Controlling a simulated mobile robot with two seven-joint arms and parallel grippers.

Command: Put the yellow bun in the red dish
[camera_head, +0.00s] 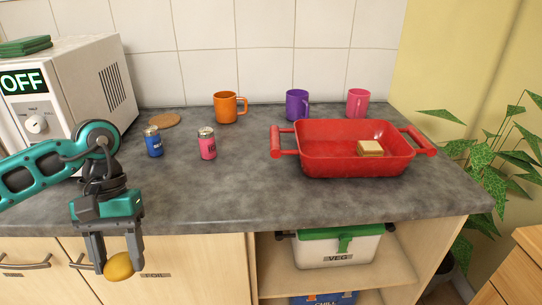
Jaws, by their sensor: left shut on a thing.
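The yellow bun (119,267) is held between the fingertips of my left gripper (112,262), which is shut on it. The gripper points down in front of the counter's front edge, at the lower left of the head view. The red dish (340,162) stands on the counter at the right, with a handle at each end. A small pale, square sandwich-like block (370,148) lies inside the dish, toward its right side. The rest of the dish's visible floor is bare. My right gripper does not show.
Orange (225,107), purple (296,105) and pink (357,103) mugs stand at the back. A microwave (85,80) is at left. The counter's front is clear.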

